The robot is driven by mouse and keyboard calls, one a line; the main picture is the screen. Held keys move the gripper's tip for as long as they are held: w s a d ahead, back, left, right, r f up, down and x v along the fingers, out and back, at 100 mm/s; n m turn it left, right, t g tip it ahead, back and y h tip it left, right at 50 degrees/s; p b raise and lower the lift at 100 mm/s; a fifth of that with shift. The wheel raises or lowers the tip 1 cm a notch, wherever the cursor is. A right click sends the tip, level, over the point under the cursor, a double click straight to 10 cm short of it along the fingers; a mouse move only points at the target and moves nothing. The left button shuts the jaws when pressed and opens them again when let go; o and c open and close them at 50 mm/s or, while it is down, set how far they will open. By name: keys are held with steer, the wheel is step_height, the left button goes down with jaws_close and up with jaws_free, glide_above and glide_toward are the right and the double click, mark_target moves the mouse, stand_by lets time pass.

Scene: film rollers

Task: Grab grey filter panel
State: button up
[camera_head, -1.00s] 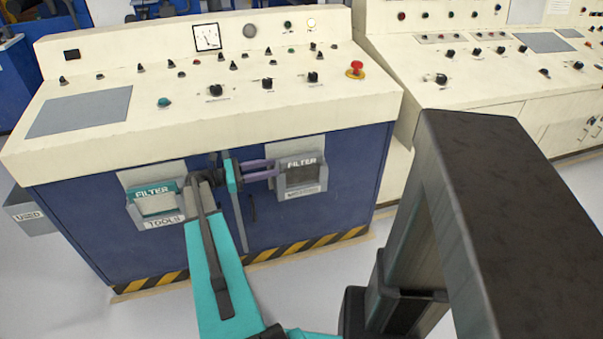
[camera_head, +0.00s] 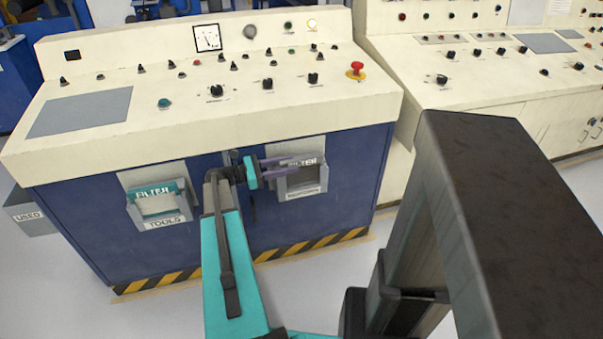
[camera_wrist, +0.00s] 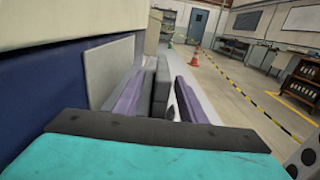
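The grey filter panel (camera_head: 313,163), marked FILTER, sits in the right holder (camera_head: 302,191) on the blue cabinet front. My gripper (camera_head: 294,166) has its two purple fingers apart and reaches from the left across the panel's upper part. In the wrist view, my gripper (camera_wrist: 160,98) has one finger on each side of upright dark grey pieces (camera_wrist: 160,85). A gap shows between them and the right finger. The left finger lies close to them; contact is unclear. I cannot tell which piece is panel and which is holder.
A teal-topped filter (camera_head: 156,194) sits in the left holder, labelled TOOLS (camera_head: 165,222). The cream control desk (camera_head: 250,125) overhangs the cabinet, with a red button (camera_head: 355,70). A grey bin marked USED (camera_head: 30,216) stands at left. An orange cone (camera_wrist: 194,59) stands farther off.

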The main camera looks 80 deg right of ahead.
steer(key=x, duration=0.5)
steer(key=shift+s+a, duration=0.1)
steer(key=shift+s, duration=0.05)
stand_by(0.6)
jaws_close()
steer(key=shift+r, duration=0.1)
step_height(320, 180, up, 28)
steer(key=p, duration=0.2)
stand_by(0.7)
stand_by(0.5)
